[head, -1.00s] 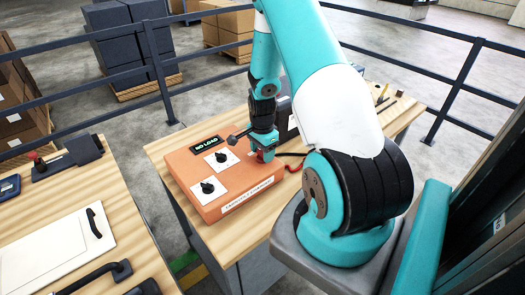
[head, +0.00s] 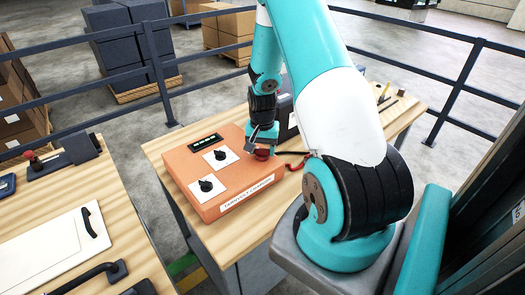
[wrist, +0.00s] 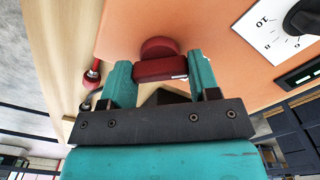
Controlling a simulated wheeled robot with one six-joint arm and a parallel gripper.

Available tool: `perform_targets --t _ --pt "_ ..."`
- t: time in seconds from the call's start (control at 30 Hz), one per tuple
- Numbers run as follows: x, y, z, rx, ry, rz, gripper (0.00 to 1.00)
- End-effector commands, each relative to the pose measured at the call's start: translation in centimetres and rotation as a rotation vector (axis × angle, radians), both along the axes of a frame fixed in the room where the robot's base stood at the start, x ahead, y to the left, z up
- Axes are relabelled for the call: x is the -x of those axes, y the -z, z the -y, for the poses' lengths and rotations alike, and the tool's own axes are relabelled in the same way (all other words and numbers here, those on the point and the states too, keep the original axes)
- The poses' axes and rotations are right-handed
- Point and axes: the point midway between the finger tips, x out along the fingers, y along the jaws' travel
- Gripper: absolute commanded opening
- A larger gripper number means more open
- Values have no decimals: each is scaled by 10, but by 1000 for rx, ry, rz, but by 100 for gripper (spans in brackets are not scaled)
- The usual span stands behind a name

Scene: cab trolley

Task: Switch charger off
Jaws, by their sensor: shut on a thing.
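The charger is an orange box (head: 215,180) on the wooden bench, with a small display (head: 205,142) lit with green marks too small to read. It has two black knobs on white dial plates, the upper one (head: 220,155) and the lower one (head: 206,185). A red switch (head: 262,154) sits near its right side. My gripper (head: 262,147) reaches down over this switch. In the wrist view my gripper (wrist: 160,76) has its two teal fingers on either side of the red switch handle (wrist: 160,69), shut on it. The round red base shows behind the handle.
A dark box (head: 286,118) stands behind the charger, with a red and a black cable lead (head: 296,164) to its right. Another bench (head: 75,225) with a white panel and handles is at left. Dark railings run behind.

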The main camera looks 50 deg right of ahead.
Motion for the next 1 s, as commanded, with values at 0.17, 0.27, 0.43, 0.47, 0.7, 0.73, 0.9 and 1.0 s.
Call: perform_targets --t 0.17,0.27,0.43,0.47,0.7,0.73,0.9,1.0 --pt "-1 1 0 2 -166 3 32" --pt "-1 0 0 1 -261 3 32" --pt "-1 0 0 2 -421 2 32" --pt "-1 0 0 1 -449 2 32" --pt "-1 0 0 2 -645 3 32" --pt "-1 0 0 2 -666 3 32" --pt "-1 -1 0 2 -763 3 32" --pt "-1 -1 1 2 -804 3 32"
